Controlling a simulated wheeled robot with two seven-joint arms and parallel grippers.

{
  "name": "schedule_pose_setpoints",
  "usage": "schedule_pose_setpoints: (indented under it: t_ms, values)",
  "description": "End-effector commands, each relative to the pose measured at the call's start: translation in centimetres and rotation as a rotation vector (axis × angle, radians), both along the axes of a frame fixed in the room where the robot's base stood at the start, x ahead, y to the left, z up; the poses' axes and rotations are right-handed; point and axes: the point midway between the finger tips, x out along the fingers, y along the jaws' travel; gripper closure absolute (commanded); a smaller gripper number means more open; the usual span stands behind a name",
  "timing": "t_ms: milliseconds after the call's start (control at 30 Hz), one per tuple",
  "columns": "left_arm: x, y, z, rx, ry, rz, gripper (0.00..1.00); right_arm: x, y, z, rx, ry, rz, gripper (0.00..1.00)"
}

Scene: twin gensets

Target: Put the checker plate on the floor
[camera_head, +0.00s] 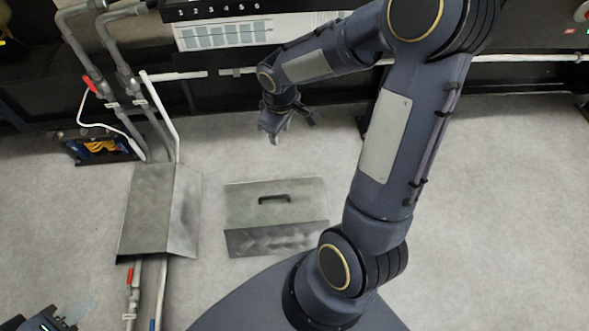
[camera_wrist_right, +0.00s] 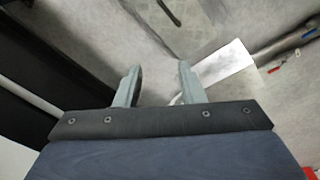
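A grey metal plate with a bent front edge (camera_head: 262,210) and a black bar handle (camera_head: 274,198) lies on the floor in the middle of the head view; I take it as the checker plate. In the right wrist view the dark handle (camera_wrist_right: 168,10) shows at the top edge. My right gripper (camera_head: 292,130) is above and beyond the plate, apart from it. Its two fingers (camera_wrist_right: 155,85) are spread with nothing held between them. My left gripper (camera_head: 55,320) is only partly in view at the lower left corner, and its fingers are unclear.
A second bent metal cover (camera_head: 150,212) sits over grey pipes left of the plate; its bright side (camera_wrist_right: 225,65) shows in the right wrist view. Red-handled valves (camera_head: 131,275) are on the pipes. Dark equipment lines the back. Floor (camera_head: 500,200) at right is clear.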

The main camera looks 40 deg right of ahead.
Motion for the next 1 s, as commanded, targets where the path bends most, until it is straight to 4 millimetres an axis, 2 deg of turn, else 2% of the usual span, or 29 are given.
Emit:
schedule_pose_setpoints:
  t_ms: [33, 100, 200, 300, 400, 500, 700, 1000]
  values:
    - [0.0, 0.0, 0.0, 0.0, 0.0, 0.0, 0.64, -1.7, 0.3, 2.7, 0.028, -0.044, -0.06, 0.64]
    - [0.0, 0.0, 0.0, 0.0, 0.0, 0.0, 0.64, -4.3, 1.2, 5.5, 0.082, -0.085, -0.142, 0.64]
    - [0.0, 0.0, 0.0, 0.0, 0.0, 0.0, 0.64, -8.1, 2.7, 8.5, 0.175, -0.145, -0.251, 0.64]
    - [0.0, 0.0, 0.0, 0.0, 0.0, 0.0, 0.64, -11.7, 4.6, 10.4, 0.278, -0.198, -0.342, 0.64]
    - [0.0, 0.0, 0.0, 0.0, 0.0, 0.0, 0.64, -14.7, 6.3, 11.4, 0.377, -0.238, -0.408, 0.64]
    - [0.0, 0.0, 0.0, 0.0, 0.0, 0.0, 0.64, -16.6, 7.7, 11.8, 0.453, -0.264, -0.448, 0.64]
    - [0.0, 0.0, 0.0, 0.0, 0.0, 0.0, 0.64, -18.1, 8.9, 11.9, 0.518, -0.283, -0.478, 0.64]
    - [0.0, 0.0, 0.2, 0.0, 0.0, 0.0, 0.64, -18.1, 8.9, 12.1, 0.519, -0.283, -0.478, 0.64]
